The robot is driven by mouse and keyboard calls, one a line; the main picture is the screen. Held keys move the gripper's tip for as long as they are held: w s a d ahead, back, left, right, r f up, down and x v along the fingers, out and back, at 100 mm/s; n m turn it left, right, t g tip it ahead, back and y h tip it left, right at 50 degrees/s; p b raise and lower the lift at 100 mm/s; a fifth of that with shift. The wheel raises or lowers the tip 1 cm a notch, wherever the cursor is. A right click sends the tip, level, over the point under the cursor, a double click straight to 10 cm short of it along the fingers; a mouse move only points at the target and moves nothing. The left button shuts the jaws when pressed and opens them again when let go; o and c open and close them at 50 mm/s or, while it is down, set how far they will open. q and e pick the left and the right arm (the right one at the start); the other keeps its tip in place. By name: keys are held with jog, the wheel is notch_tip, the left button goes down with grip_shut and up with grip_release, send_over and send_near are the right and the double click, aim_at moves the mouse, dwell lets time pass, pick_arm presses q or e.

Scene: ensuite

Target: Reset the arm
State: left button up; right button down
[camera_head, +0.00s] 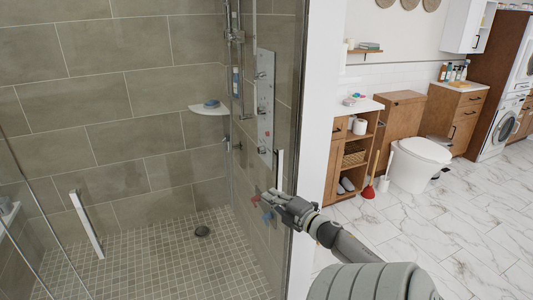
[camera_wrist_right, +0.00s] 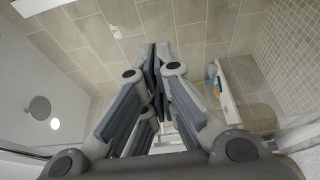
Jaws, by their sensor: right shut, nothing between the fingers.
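My right gripper (camera_head: 264,202) reaches in from the lower right in the head view, in front of the glass shower door. Its fingers are shut and empty. In the right wrist view the closed fingers (camera_wrist_right: 157,60) meet at the middle, with nothing between them. My right arm stretches out from the lower right of the head view. My left gripper is not in view.
The shower door has a white vertical handle (camera_head: 87,224); a corner shelf (camera_head: 210,109) and a shower panel (camera_head: 265,100) are behind. A white wall edge (camera_head: 312,130) stands right of the gripper. A toilet (camera_head: 418,163) and red plunger (camera_head: 369,191) stand right; marble floor (camera_head: 470,220) is clear.

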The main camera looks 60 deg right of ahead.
jog(key=s, duration=0.5)
jog(key=s+a+f+m+g, duration=0.2)
jog(key=s+a+f+m, duration=0.1)
jog(key=f, duration=0.8)
jog(key=s+a+f+m+g, duration=0.2)
jog(key=a+f+m+g, duration=0.1)
jog(key=f, duration=0.9)
jog(key=s+a+f+m+g, duration=0.2)
jog(key=s+a+f+m, duration=0.1)
jog(key=f, duration=0.8)
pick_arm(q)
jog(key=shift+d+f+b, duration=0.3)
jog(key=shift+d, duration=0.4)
pick_arm(e)
jog(key=s+a+f+m+g+y, duration=0.1)
jog(key=s+a+f+g, duration=0.2)
jog(key=s+a+f, duration=0.3)
jog(key=s+a+f+m+g+y, duration=0.1)
jog(key=s+a+f, duration=0.5)
jog(key=a, duration=0.9)
jog(key=s+a+f+m+g+y, duration=0.1)
jog(key=s+a+f+g+y, duration=0.2)
jog(key=a+f, duration=0.7)
jog(key=s+f+g, duration=0.1)
jog(key=s+g, duration=0.1)
jog(key=s, duration=0.2)
jog(key=shift+a+f, duration=0.15)
jog(key=shift+a, duration=0.1)
jog(key=shift+s, duration=0.1)
